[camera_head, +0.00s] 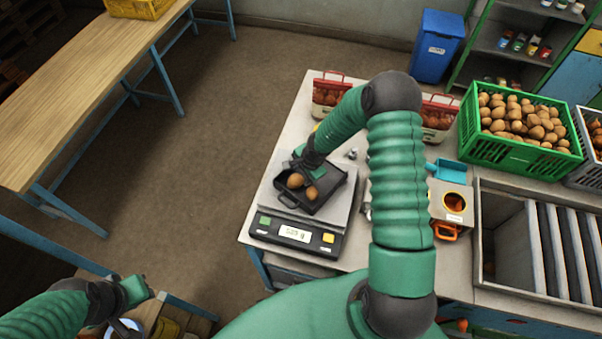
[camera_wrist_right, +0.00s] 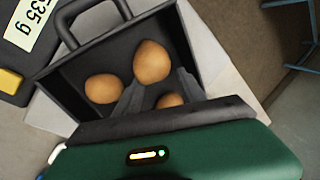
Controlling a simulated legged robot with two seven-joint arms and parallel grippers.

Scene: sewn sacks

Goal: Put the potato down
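My right gripper (camera_head: 308,178) reaches down into a black tray (camera_head: 334,193) on a scale (camera_head: 268,225). One brown potato (camera_head: 295,180) lies at the left of the tray and another (camera_head: 312,193) is near my right fingertips. In the right wrist view, a larger potato (camera_wrist_right: 152,62) is at the fingertips, one potato (camera_wrist_right: 103,88) lies to the left, and one (camera_wrist_right: 170,100) is partly hidden between the fingers. Whether the fingers grip the larger potato or stand just apart from it is unclear. My left gripper (camera_head: 145,290) is low at the left, away from the tray, its fingers unclear.
A green crate of potatoes (camera_head: 475,145) stands at the back right, beside red-topped baskets (camera_head: 330,82). A wooden table (camera_head: 75,95) is at the left, with open floor between.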

